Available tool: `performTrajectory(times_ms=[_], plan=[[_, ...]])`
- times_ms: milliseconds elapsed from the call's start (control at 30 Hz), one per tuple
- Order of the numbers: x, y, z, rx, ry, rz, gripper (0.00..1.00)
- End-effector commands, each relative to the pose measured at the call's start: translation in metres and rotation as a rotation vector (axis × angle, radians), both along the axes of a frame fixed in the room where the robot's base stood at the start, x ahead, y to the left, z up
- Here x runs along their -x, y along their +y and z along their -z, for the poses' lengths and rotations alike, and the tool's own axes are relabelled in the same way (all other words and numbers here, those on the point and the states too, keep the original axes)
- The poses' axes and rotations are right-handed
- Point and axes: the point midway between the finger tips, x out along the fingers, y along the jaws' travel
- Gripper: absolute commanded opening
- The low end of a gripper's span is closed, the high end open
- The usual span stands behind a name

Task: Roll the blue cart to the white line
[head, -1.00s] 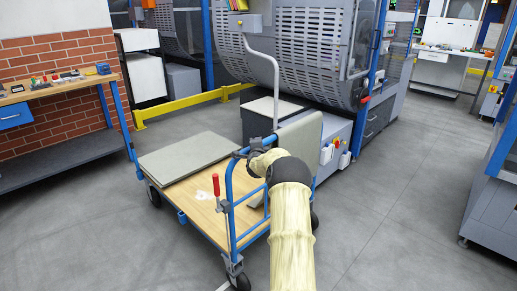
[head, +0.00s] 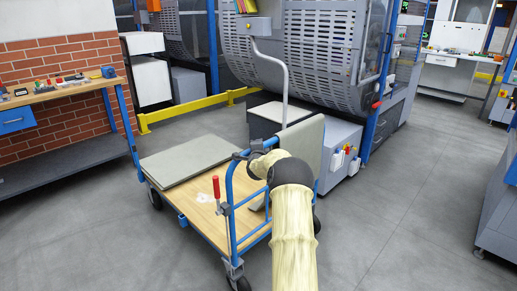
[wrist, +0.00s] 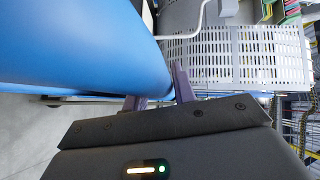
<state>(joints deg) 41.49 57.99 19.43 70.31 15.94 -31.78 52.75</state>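The blue cart (head: 232,215) stands in front of me. It has a wooden deck, a blue tube frame and dark wheels. A grey slab lies on its deck, and a red-handled lever stands at its near side. My gripper (head: 258,149) is at the top bar of the cart's near handle. In the wrist view, the blue bar (wrist: 95,40) fills the upper left and runs between the two fingers of my gripper (wrist: 160,93), which close around it. My forearm hides part of the cart's right side. I see no white line on the visible floor.
A workbench (head: 60,92) with small parts stands left against a brick wall. A yellow rail (head: 190,106) runs low behind the cart. A large slotted grey machine (head: 305,55) stands beyond the cart, close to it. Grey floor (head: 400,190) is open to the right.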

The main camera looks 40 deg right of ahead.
Motion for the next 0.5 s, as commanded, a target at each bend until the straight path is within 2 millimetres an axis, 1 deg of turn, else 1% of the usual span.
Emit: performTrajectory(times_ms=[33,100,300,500], plan=[[-0.0033,0.0033,-0.0049,0.003,-0.008,-0.006,0.35],[-0.0025,0.0023,-0.0042,0.002,-0.007,-0.005,0.47],[-0.0004,-0.0004,-0.0027,0.001,-0.004,0.0,0.47],[0.0023,0.0011,-0.0026,0.0,-0.004,0.0,0.47]])
